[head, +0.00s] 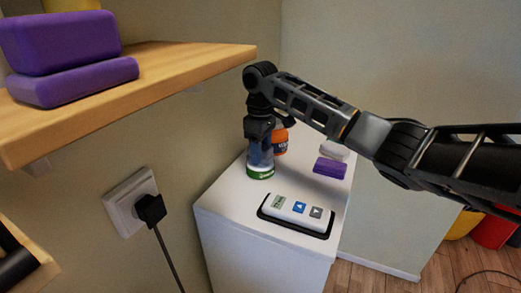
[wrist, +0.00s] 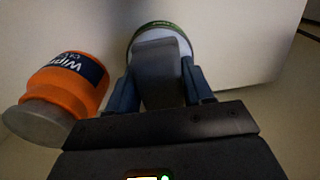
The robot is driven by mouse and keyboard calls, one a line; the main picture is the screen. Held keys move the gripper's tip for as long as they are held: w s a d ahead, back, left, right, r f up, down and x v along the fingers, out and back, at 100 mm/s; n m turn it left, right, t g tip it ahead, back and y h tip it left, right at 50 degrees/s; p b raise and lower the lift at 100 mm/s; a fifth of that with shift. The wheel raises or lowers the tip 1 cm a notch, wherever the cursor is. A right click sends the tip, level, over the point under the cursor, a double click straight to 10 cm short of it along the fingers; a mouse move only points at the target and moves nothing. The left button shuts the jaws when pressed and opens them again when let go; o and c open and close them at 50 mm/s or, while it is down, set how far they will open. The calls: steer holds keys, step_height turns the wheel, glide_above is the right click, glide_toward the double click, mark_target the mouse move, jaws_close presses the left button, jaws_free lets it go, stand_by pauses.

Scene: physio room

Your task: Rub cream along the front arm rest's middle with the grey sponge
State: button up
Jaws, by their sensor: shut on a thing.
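My gripper (head: 260,148) points down over the white table at a tub with a green band (head: 260,172). In the wrist view, its two blue fingers (wrist: 160,88) are shut on a grey block, which looks like the grey sponge (wrist: 160,65). The tub's rounded white and green end (wrist: 158,29) shows just beyond the sponge. I cannot tell whether the sponge touches the tub or is inside its mouth. In the head view the fingers hide the sponge. I cannot make out the front arm rest in either view.
An orange tub (head: 281,138) stands close behind my gripper and also shows in the wrist view (wrist: 68,85). A purple block (head: 330,167), a pale block (head: 334,151) and a white device with buttons (head: 297,213) are on the table (head: 225,207). A wooden shelf (head: 170,70) juts out left.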

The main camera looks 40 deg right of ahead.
steer(key=shift+f, duration=0.4)
stand_by(0.7)
step_height(320, 180, up, 7)
steer(key=p, duration=0.7)
steer(key=shift+r, duration=0.1)
